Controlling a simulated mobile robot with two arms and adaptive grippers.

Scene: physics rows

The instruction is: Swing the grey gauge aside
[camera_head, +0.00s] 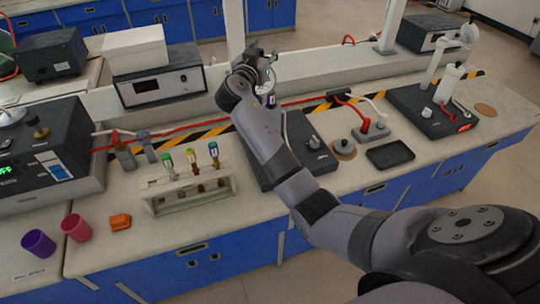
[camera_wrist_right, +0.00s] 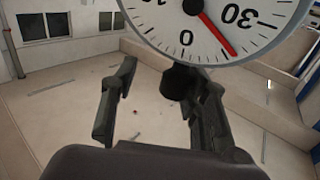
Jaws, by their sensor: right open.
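The gauge (camera_wrist_right: 215,22) fills the top of the right wrist view. It has a white dial with black numbers, a red needle and a thin rim, and its upper part is cut off by the frame. A dark stub (camera_wrist_right: 178,82) sits just below the dial, close to the right-hand finger. My right gripper (camera_wrist_right: 155,80) is open, its two fingers apart below the gauge; I cannot tell whether one touches the stub. In the head view my right gripper (camera_head: 258,66) is raised over the bench beside a white post, and the gauge is not clear there. My left gripper is not in view.
A tube rack (camera_head: 188,195) stands at the bench's front, with orange block (camera_head: 120,222), pink cup (camera_head: 76,228) and purple cup (camera_head: 38,243) to its left. The white post (camera_head: 234,30) rises close to my gripper. A black tray (camera_head: 390,155) lies to the right.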

